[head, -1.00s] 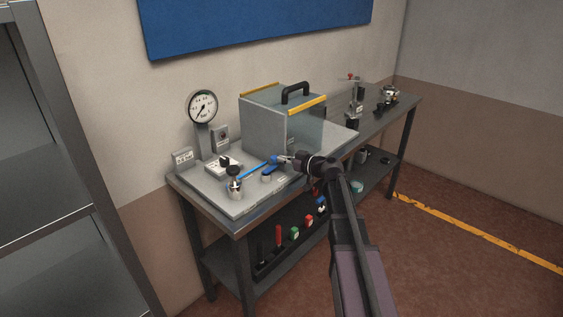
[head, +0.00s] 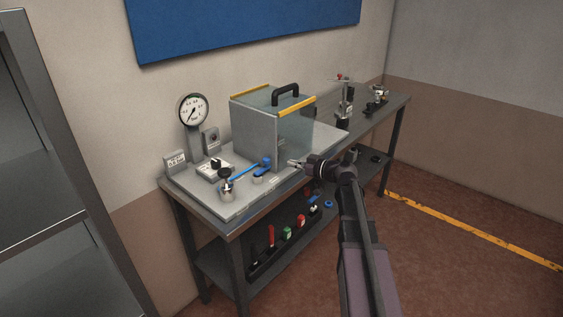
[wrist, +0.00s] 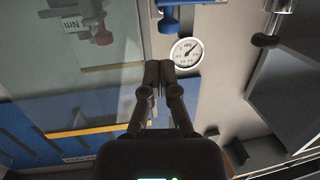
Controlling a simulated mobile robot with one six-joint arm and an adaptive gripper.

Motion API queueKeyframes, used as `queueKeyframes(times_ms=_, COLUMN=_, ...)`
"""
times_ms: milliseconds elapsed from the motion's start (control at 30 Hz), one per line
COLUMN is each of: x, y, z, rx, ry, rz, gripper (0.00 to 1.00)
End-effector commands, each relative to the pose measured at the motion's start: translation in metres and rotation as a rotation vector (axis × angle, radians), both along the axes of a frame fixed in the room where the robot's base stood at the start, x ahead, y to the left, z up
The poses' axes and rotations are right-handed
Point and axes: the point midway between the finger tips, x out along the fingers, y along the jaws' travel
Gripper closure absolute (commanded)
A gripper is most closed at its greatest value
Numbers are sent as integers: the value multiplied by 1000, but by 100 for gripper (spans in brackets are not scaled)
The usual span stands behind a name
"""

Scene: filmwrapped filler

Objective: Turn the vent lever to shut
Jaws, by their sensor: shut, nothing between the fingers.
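A blue handle (head: 265,163), which looks like the vent lever, is by the front left corner of the clear-fronted box (head: 254,127). A blue rod or hose (head: 243,173) runs from near the handle to a metal fitting (head: 227,190). My gripper (head: 293,163) is shut and empty, a little right of the blue handle and apart from it. In the wrist view my fingertips (wrist: 158,66) are together, and a blue part (wrist: 169,18) shows beyond them.
A dial gauge (head: 193,110) stands at the bench's back left. Metal fixtures (head: 346,105) stand farther right. A grey shelf unit (head: 40,150) is at the left. Floor right of the bench is clear.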

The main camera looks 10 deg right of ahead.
Motion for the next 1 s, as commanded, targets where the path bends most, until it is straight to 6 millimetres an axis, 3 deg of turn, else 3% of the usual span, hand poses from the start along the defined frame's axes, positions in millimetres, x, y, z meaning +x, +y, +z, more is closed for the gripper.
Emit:
queueKeyframes(times_ms=400, x=-37, y=-41, z=9, rx=0, ry=0, rz=0, gripper=100)
queueKeyframes(times_ms=1000, x=-43, y=-46, z=10, rx=0, ry=0, rz=3, gripper=100)
